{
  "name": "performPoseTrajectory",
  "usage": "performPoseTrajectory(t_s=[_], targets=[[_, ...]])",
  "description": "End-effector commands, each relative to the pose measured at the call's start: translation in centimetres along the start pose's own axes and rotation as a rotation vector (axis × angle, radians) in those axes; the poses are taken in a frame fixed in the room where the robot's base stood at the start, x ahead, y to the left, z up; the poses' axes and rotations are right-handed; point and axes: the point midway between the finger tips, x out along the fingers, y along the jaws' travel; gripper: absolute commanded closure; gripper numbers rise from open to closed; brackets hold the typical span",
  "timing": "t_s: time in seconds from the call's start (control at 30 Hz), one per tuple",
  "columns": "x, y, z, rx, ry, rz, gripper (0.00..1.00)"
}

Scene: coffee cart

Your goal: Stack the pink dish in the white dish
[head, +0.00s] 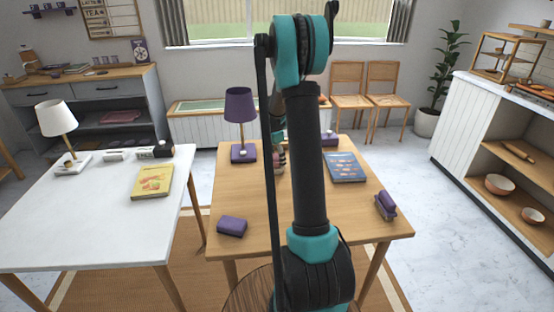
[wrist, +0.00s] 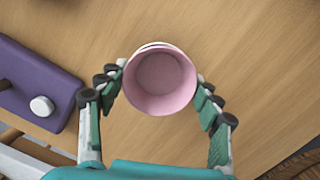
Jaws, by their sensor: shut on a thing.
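In the wrist view, the pink dish (wrist: 160,82) is a round, empty cup shape seen from above, between my two fingers. My gripper (wrist: 161,76) is shut on it, with a finger on each side. A thin white rim of the white dish (wrist: 152,46) shows just past the pink dish's far edge. The rest of the white dish is hidden beneath the pink one, and I cannot tell whether the pink dish rests in it or hangs above it. In the head view, my arm hides most of the gripper and both dishes.
The wooden table (head: 255,200) also holds a purple lamp (head: 239,106), its base (wrist: 40,82) left of my gripper in the wrist view. A blue book (head: 345,168) and purple blocks (head: 232,226) stand around. A white table (head: 95,215) is at left.

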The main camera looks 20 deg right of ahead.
Motion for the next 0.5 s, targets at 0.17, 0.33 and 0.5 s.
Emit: performPoseTrajectory(t_s=[0.17,0.33,0.5], targets=[[0.5,0.03,-0.05,0.0,0.0,0.0,0.64],[0.97,-0.02,-0.12,0.0,0.0,-0.001,0.63],[0.98,-0.05,-0.13,0.0,0.0,-0.001,0.16]])
